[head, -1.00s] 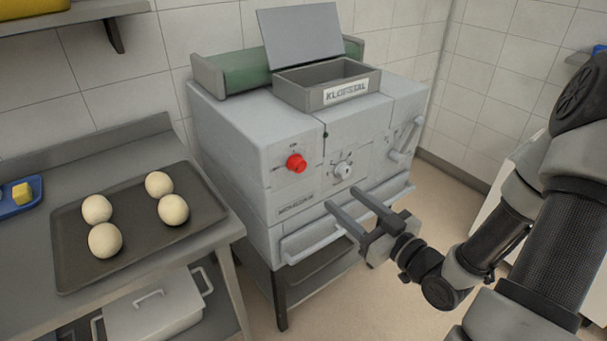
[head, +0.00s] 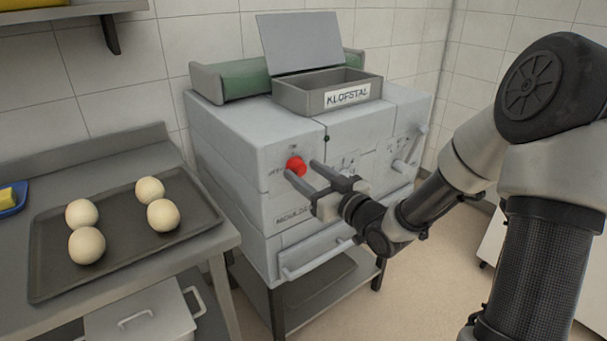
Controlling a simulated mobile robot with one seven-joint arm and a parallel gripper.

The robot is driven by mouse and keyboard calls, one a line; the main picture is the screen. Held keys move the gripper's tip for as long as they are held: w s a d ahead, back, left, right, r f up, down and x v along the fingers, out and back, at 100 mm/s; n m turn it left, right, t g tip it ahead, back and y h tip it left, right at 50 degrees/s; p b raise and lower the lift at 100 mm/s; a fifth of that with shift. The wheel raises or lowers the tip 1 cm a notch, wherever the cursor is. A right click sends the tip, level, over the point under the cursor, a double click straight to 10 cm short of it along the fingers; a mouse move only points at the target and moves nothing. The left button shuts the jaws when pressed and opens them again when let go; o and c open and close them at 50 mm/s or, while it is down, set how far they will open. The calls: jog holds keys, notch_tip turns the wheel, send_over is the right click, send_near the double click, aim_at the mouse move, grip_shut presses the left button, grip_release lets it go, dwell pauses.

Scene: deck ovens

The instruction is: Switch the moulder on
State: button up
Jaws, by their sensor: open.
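The moulder (head: 255,140) is a pale grey machine on a dark stand in the middle of the head view. A red knob (head: 295,164) sits on the left of its front panel, with small markings above and to the left of it. My gripper (head: 302,169) is open and empty in front of the panel. Its two fingers point toward the red knob, one tip just below it and the other to its right. I cannot tell whether they touch it. A second dial lies mostly hidden behind my gripper.
An open hopper box (head: 348,95) labelled KLOFSTAL and a green roller (head: 246,82) are on top of the moulder. A lever (head: 404,163) is at its right. A bench on the left holds a dark tray (head: 110,262) with several dough balls. Floor is clear at right.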

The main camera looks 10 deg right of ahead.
jog(key=shift+w+a, duration=0.3)
jog(key=shift+w, duration=0.3)
jog(key=c, duration=1)
